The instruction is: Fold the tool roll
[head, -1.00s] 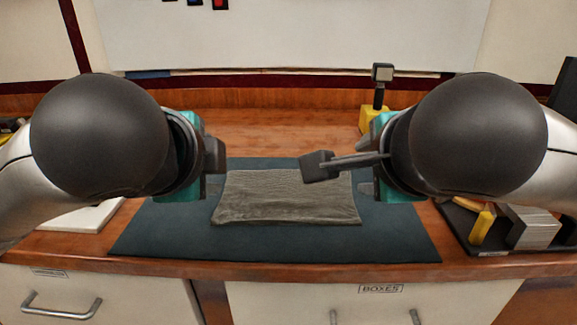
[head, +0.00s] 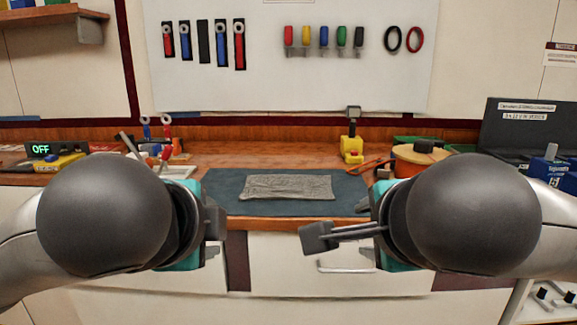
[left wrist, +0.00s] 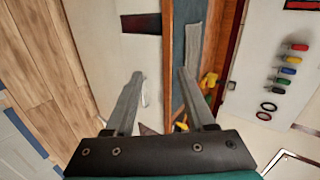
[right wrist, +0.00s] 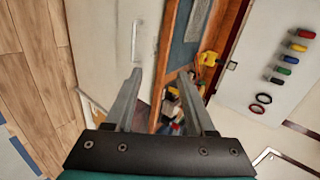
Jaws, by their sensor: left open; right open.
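The grey tool roll (head: 288,187) lies as a flat, wide strip on the dark blue mat (head: 230,204) on the bench. It also shows in the left wrist view (left wrist: 194,45) and, small, in the right wrist view (right wrist: 195,20). My left gripper (head: 214,226) is open and empty in front of the bench, apart from the roll. It shows in the left wrist view (left wrist: 160,88). My right gripper (head: 318,237) is also open and empty in front of the bench, with its fingers apart in the right wrist view (right wrist: 160,85).
A yellow-based device (head: 351,149) stands behind the mat's right end. An orange round container (head: 418,160) is at the right, and a box with an OFF display (head: 45,152) at the left. A pegboard (head: 300,60) with tools hangs behind. Drawers (head: 320,262) front the bench.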

